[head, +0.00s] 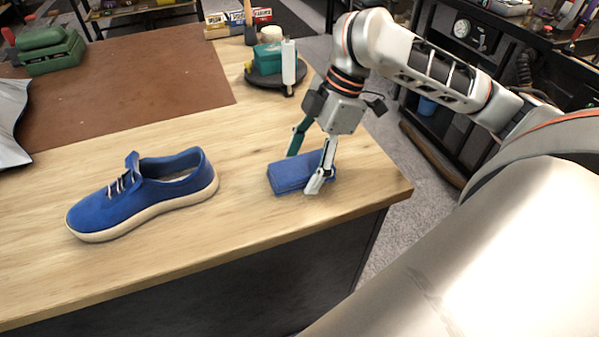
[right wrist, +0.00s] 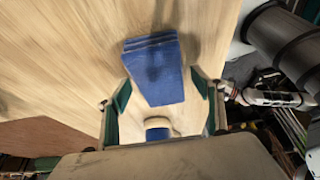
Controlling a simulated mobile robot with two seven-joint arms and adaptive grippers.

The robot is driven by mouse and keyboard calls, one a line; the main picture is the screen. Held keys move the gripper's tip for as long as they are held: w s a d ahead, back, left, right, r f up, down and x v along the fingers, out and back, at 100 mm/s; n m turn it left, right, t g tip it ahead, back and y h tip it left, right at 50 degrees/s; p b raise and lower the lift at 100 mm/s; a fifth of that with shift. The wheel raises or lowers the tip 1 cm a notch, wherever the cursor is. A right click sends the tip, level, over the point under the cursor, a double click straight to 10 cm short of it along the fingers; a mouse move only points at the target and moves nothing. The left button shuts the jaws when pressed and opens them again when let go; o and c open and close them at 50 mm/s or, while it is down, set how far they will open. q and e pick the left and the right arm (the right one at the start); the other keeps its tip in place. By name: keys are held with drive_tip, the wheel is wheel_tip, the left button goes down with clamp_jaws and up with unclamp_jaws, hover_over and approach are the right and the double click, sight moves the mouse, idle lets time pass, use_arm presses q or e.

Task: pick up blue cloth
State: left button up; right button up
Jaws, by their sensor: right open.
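The blue cloth (head: 290,176) is a folded, layered block on the wooden table near its right front corner. My right gripper (head: 306,168) points down over it, open, with one finger at the cloth's far side and the other in front of its right end. In the right wrist view, the cloth (right wrist: 155,72) lies between and just beyond the spread fingers of the gripper (right wrist: 165,98). Contact between fingers and cloth cannot be told. My left gripper is not in view.
A blue sneaker (head: 145,192) with a cream sole stands left of the cloth. A dark round tray (head: 272,82) with bottles stands behind. A brown mat (head: 120,80) covers the back left. The table's right edge is close to the cloth. Bare wood separates sneaker and cloth.

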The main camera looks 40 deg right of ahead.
sight(304, 165)
drive_tip(key=shift+r, duration=0.1)
drive_tip(key=c, duration=1.1)
drive_tip(key=shift+c, duration=0.9)
drive_tip(key=shift+r, duration=0.15)
wheel_tip(304, 165, up, 20)
drive_tip(key=p, duration=0.8)
drive_tip(key=shift+f, duration=0.2)
